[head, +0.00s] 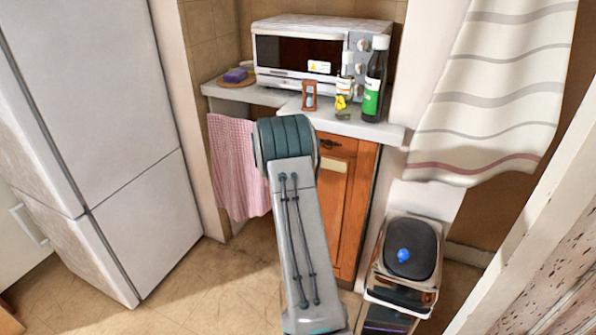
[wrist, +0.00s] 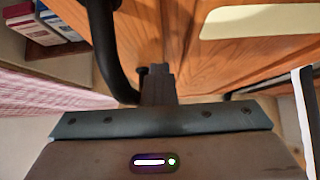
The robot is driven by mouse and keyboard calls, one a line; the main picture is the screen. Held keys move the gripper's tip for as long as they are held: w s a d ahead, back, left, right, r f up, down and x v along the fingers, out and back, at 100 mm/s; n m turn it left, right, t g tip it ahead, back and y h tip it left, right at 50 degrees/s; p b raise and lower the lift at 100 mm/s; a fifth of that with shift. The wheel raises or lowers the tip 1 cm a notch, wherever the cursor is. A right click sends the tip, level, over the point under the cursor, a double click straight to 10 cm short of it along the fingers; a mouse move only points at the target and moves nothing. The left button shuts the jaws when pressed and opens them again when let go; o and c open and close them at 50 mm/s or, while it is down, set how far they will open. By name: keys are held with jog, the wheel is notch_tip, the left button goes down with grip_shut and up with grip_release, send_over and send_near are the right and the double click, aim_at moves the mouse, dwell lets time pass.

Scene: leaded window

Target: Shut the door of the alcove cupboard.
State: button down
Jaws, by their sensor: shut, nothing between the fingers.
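The alcove cupboard (head: 361,200) has an orange-brown wooden front under the counter, with a dark pull near its top and a pale patch on it. My arm hides its left part in the head view. In the wrist view, wooden panels (wrist: 205,62) meet along a seam, and a curved black handle (wrist: 106,50) stands to the left. I cannot tell how far the door is from its frame. My gripper (wrist: 157,72) is shut and empty, its fingertips close to the wood just right of the handle. In the head view my arm hides the gripper.
A microwave (head: 315,50), dark bottle (head: 374,80) and small hourglass (head: 309,95) stand on the counter (head: 350,124). A pink checked towel (head: 238,165) hangs to the left. A bin (head: 405,262) stands to the right, beneath a curtain (head: 490,90). A fridge (head: 110,110) is at the left.

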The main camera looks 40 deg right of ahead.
jog(key=shift+d+r, duration=0.2)
jog(key=shift+d, duration=0.2)
jog(key=s+a+r+b, duration=0.1)
jog(key=s+a+r, duration=0.4)
jog(key=a, duration=0.5)
jog(key=shift+s+a+r, duration=0.15)
jog(key=shift+s+r, duration=0.2)
jog(key=shift+r, duration=0.45)
